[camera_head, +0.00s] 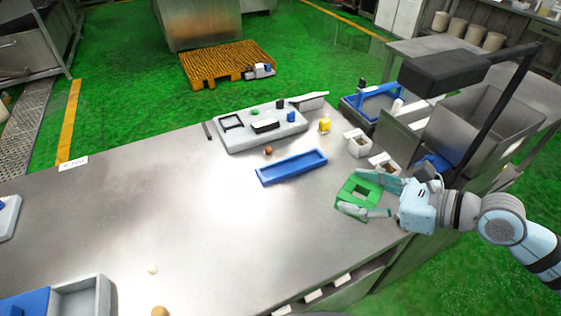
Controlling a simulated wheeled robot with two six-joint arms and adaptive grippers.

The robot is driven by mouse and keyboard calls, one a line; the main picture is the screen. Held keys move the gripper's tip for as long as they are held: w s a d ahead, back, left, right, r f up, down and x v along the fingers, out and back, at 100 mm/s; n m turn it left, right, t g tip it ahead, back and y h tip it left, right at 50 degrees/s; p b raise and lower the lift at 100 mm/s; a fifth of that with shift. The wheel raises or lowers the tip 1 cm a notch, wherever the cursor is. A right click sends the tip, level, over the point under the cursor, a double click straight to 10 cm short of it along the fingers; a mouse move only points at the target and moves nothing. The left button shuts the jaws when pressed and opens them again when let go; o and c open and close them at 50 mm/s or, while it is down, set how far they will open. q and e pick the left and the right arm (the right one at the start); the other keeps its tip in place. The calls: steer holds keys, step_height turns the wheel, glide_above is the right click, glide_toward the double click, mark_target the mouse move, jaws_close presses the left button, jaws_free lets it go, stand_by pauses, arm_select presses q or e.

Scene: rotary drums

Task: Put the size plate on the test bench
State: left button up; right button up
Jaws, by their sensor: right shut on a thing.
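A green square plate (347,192) with a square hole in its middle, which looks like the size plate, is at the right side of the steel bench (215,225). My right gripper (358,195) reaches in from the right with its fingers on either side of the plate, shut on it. Parts of the plate's edges are hidden by the fingers. Whether the plate touches the bench top or is held just above it, I cannot tell. My left gripper is not in view.
A blue tray (291,168) lies left of the plate. A grey board (262,131) with small items is behind it. White boxes (357,143), a yellow item (324,125) and a steel bin (487,115) stand at the back right. The bench's middle is clear.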

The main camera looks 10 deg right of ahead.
mark_target(344, 215)
steer(key=w+d+f+m+t+h+b, duration=0.2)
steer(key=w+m+h+b, duration=0.1)
steer(key=w, duration=0.3)
steer(key=w+d+f+m+t+h+b, duration=0.1)
steer(key=w+d+m+t+h+b, duration=0.15)
steer(key=w, duration=0.35)
steer(key=shift+g, duration=0.25)
steer(key=f+b, duration=0.1)
steer(key=f, duration=0.5)
steer(key=f+b, duration=0.1)
steer(key=f, duration=0.5)
steer(key=f+b, duration=0.1)
steer(key=f, duration=0.5)
steer(key=shift+s+d+f, duration=0.15)
steer(key=shift+s+f, duration=0.15)
steer(key=shift+f, duration=0.1)
steer(key=shift+f, duration=0.15)
steer(key=o, duration=1.2)
